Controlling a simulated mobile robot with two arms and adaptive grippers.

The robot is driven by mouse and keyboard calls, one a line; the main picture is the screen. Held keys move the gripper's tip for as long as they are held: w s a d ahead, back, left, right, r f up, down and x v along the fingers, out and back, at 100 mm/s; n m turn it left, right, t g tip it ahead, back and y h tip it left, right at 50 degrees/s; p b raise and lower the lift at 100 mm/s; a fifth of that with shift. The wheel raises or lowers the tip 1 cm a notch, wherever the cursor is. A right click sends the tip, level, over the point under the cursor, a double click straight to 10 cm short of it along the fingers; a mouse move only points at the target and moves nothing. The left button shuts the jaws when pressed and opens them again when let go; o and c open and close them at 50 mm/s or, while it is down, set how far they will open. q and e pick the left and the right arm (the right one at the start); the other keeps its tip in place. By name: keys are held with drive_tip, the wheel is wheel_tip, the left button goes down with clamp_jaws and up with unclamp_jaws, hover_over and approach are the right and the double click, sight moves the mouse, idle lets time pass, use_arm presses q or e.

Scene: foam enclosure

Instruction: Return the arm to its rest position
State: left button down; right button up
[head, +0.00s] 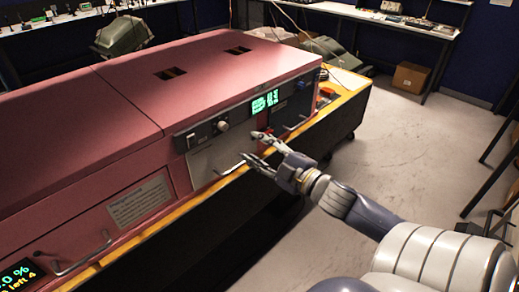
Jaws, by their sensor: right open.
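My right arm comes in from the lower right. My right gripper (258,148) is open and empty, its fingers spread in front of the grey front panel (215,157) of a pink enclosure (110,110). A metal handle (232,168) shows beside the lower finger; I cannot tell whether the finger touches it. The panel below the display looks closed. My left gripper does not show.
The enclosure stands on a table with a yellow edge (185,208). A green display (266,102) and a knob sit on its front. A cardboard box (410,77) lies under a bench at the back right.

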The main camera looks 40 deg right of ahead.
idle(0.4)
drive_tip(key=s+d+f+m+g+h, duration=0.1)
drive_tip(key=d+f+m, duration=0.15)
drive_tip(key=f, duration=0.55)
drive_tip(key=s+d+f+m+g+h+b, duration=0.1)
drive_tip(key=d+f+g, duration=0.15)
drive_tip(key=f, duration=0.55)
drive_tip(key=s+d+f+m+g+h, duration=0.1)
drive_tip(key=d+f+m, duration=0.15)
drive_tip(key=f, duration=0.55)
drive_tip(key=s+a+f+m+g+b, duration=0.15)
drive_tip(key=s+f, duration=0.25)
drive_tip(key=f, duration=0.5)
drive_tip(key=s+d+f+g, duration=0.1)
drive_tip(key=s+f+g, duration=0.15)
drive_tip(key=f, duration=0.55)
drive_tip(key=s+a+f+g, duration=0.2)
drive_tip(key=s+a+f, duration=0.5)
drive_tip(key=s+f, duration=0.2)
drive_tip(key=s+a+f+m+g+y+b, duration=0.1)
drive_tip(key=s+a+f+g, duration=0.2)
drive_tip(key=s+a+f, duration=0.4)
drive_tip(key=s+a+f+m+g+b, duration=0.1)
drive_tip(key=s+a+f+g, duration=0.2)
drive_tip(key=s+a+f, duration=0.5)
drive_tip(key=s+f, duration=0.4)
drive_tip(key=s, duration=0.3)
drive_tip(key=shift+f+y, duration=0.25)
drive_tip(key=shift+y, duration=0.15)
drive_tip(key=shift+m+g, duration=0.25)
